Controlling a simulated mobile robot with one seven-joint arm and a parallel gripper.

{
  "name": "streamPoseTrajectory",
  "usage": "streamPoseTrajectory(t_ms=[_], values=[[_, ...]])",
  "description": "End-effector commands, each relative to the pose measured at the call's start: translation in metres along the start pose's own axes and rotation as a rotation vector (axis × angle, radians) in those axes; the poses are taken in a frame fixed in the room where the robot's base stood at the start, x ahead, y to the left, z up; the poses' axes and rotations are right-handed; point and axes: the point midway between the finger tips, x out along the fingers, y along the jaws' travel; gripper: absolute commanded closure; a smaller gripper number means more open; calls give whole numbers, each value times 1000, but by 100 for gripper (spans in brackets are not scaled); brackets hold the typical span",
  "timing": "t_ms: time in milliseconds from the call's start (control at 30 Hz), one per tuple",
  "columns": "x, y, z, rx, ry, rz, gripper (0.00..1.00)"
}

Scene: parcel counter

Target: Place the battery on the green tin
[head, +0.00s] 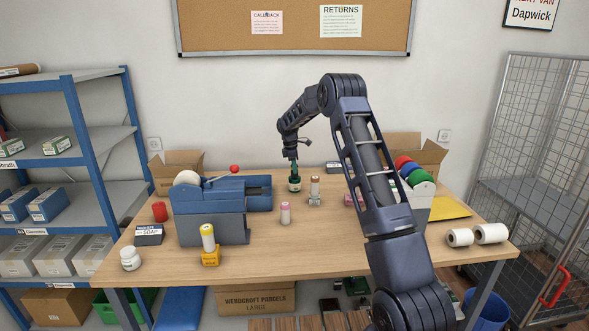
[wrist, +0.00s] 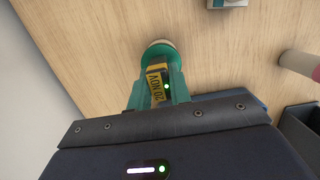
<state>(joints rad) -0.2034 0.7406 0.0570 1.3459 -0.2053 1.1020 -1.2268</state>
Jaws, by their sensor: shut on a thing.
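My gripper (head: 294,170) is at the back middle of the table, pointing down. In the wrist view its teal fingers (wrist: 158,92) are shut on the battery (wrist: 157,84), a small yellow and black block with printed lettering. The green tin (head: 295,185), dark green with a pale label, stands upright on the table straight below the fingers. Its round green edge (wrist: 158,47) shows just past the battery in the wrist view. I cannot tell whether the battery touches the tin. In the head view the battery cannot be made out.
A pink cylinder (head: 285,213) stands in front of the tin, and a pale cylinder with a brown top (head: 315,187) to its right. A blue-grey dispenser (head: 210,207) is to the left. White rolls (head: 475,235) lie at the right edge. The front middle of the table (head: 300,250) is clear.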

Motion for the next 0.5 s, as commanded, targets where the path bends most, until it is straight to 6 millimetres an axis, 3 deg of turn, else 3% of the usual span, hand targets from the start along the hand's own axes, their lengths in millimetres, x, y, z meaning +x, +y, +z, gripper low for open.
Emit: streamPoseTrajectory(t_ms=[400,433,500], values=[[5,0,0,0,0,1,100],[5,0,0,0,0,1,74],[5,0,0,0,0,1,61]])
